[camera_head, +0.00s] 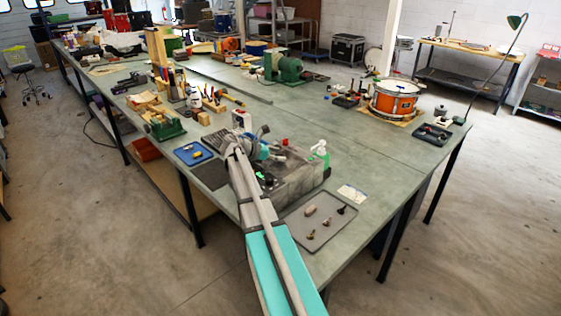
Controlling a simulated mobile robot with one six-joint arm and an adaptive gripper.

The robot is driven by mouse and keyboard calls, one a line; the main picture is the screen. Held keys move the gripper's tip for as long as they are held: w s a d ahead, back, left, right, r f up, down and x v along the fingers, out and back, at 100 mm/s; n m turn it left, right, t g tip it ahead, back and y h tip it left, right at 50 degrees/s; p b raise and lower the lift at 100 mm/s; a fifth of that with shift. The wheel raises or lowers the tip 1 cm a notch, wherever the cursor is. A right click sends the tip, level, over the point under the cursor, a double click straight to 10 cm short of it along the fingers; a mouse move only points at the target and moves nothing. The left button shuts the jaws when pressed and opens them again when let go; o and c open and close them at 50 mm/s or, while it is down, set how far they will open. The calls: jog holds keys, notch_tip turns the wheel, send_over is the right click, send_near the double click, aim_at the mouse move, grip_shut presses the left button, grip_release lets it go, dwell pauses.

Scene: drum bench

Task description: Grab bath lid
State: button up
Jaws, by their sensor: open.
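A grey box-shaped bath (303,183) stands on the green bench near its front edge, just right of my arm. I cannot clearly tell its lid from the rest of its top at this size. My gripper (263,142) is at the far left end of the bath, over or just behind its top. It is open and no object shows in it. My own arm hides part of the bath's left side and part of the gripper. Whether the fingers touch the bath cannot be told.
A grey tray (331,236) with several small parts lies right of my arm at the bench edge. An orange drum (394,101) stands farther back.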

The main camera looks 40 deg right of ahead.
grip_shut()
dwell(0.5)
jog(key=shift+r, duration=0.15)
notch_tip(320, 180, up, 3)
jog(key=p, duration=0.3)
jog(key=s+d+r+p, duration=0.3)
jog(key=s+r+p, duration=0.6)
jog(key=s, duration=0.4)
jog(key=shift+s+d+r+p, duration=0.25)
jog(key=shift+d+r+p, duration=0.15)
jog(key=shift+p, duration=0.1)
